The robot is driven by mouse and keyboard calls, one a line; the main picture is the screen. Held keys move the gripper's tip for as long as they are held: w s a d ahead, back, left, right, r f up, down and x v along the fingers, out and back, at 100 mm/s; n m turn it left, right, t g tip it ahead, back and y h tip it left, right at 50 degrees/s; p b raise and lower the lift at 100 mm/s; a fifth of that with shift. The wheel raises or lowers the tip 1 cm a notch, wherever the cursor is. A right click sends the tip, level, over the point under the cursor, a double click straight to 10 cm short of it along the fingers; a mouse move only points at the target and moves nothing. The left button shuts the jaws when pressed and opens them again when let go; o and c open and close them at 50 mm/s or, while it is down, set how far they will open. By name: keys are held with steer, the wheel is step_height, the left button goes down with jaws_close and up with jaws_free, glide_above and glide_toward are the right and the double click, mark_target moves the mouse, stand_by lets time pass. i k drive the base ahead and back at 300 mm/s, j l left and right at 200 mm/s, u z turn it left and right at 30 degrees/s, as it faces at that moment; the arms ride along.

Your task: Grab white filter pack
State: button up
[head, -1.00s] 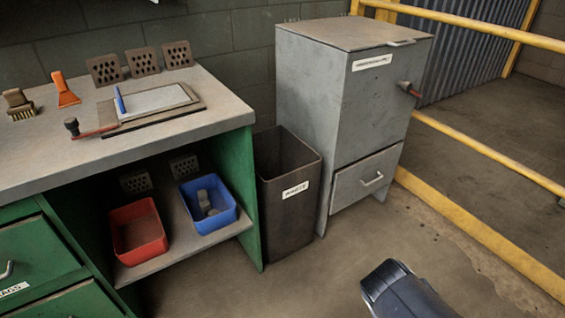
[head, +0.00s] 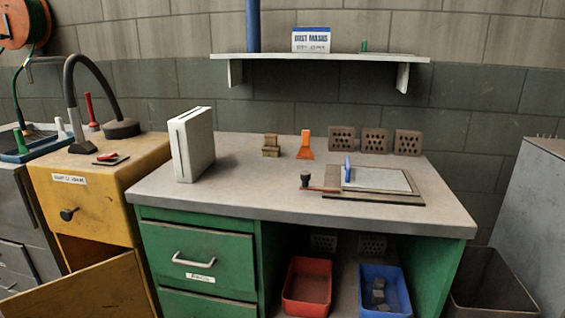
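A white box-shaped pack (head: 198,150), the likely filter pack, stands upright on the left end of the grey bench top (head: 245,195). It has a dark slot or line along its top and narrow front edge. Nothing touches it, and clear bench lies around it. My gripper is not in view.
A yellow cabinet (head: 95,195) with an open lower door (head: 85,290) stands left of the green bench. A shelf (head: 320,57) hangs above. A waste bin (head: 490,285) stands at right.

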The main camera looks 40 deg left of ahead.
mark_target(192, 134)
steer(key=u, duration=2.1)
